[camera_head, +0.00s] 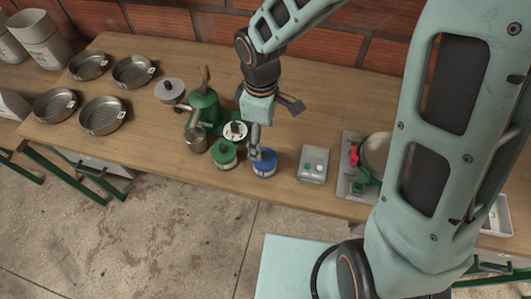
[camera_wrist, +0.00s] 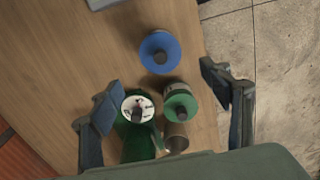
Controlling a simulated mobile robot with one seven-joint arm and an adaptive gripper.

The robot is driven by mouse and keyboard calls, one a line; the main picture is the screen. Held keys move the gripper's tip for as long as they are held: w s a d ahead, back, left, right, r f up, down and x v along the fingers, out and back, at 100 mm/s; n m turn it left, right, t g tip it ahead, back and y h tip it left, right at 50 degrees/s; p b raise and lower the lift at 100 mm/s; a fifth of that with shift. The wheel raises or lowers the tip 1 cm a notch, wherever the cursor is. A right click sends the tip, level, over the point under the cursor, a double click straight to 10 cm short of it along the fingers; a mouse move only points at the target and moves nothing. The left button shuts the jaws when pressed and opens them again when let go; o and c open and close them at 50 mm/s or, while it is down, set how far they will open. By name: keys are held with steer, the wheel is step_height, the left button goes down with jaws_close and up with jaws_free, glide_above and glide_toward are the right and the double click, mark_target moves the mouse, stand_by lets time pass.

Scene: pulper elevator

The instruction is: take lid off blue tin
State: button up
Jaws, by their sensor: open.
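The blue tin (camera_head: 263,168) stands upright near the table's front edge, with its blue lid on. The lid has a dark knob, seen from above in the wrist view (camera_wrist: 160,53). My gripper (camera_head: 257,147) points down above the table, and a finger overlaps the tin's top in the head view. In the wrist view my gripper (camera_wrist: 158,82) is open, with its fingers wide apart and nothing held. The blue lid lies ahead of the fingertips there, not between them. The height gap cannot be told.
A green-lidded tin (camera_head: 224,153) stands just left of the blue tin. A green grinder-like device (camera_head: 203,104) with a white dial (camera_head: 236,131) is behind. A grey box with buttons (camera_head: 313,164) stands to the right. Several round sieves (camera_head: 103,115) are at the left.

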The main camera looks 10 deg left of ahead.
mark_target(264, 153)
step_height(264, 153, down, 3)
steer(key=shift+r, duration=0.1)
steer(key=f, duration=0.5)
steer(key=shift+s+d+f, duration=0.1)
steer(key=shift+s+d, duration=0.05)
steer(key=shift+d, duration=0.15)
steer(key=c, duration=1)
